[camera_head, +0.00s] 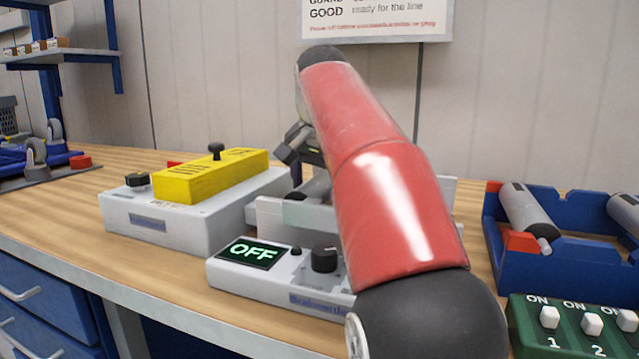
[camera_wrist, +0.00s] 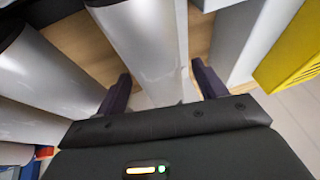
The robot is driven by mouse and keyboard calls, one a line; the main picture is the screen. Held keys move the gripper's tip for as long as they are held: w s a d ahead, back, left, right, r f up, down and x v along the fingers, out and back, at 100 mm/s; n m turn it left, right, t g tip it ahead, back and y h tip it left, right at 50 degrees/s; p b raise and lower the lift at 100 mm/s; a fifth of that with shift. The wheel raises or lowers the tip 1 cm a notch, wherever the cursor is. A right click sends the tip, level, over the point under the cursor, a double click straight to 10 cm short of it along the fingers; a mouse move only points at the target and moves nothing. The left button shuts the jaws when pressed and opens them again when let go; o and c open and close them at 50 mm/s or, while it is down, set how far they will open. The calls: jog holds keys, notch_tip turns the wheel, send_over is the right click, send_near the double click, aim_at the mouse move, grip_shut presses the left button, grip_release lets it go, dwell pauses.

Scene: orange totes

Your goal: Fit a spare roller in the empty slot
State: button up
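My gripper (camera_head: 305,150) is over the white roller unit, low behind my red arm. In the wrist view its two dark fingers (camera_wrist: 163,90) stand apart, one on each side of a pale grey roller-like piece (camera_wrist: 150,45); a narrow gap shows at the right finger. More grey rollers (camera_wrist: 45,70) lie to its left. In the head view part of a grey roller (camera_head: 318,188) shows below the gripper in the unit's white frame (camera_head: 270,218). A spare roller (camera_head: 528,212) lies in the blue rack at right, another (camera_head: 626,208) at the picture edge. My arm hides much of the unit; I cannot identify the empty slot.
A control box (camera_head: 225,272) with an OFF display and black knob stands in front of the unit. A yellow guard (camera_head: 210,177) with a black knob sits on a white box to the left. A green switch panel (camera_head: 570,328) is at lower right. Bare wooden bench (camera_head: 60,215) lies left.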

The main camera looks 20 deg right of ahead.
jog(key=shift+p+v, duration=1.3)
jog(key=shift+v, duration=2.6)
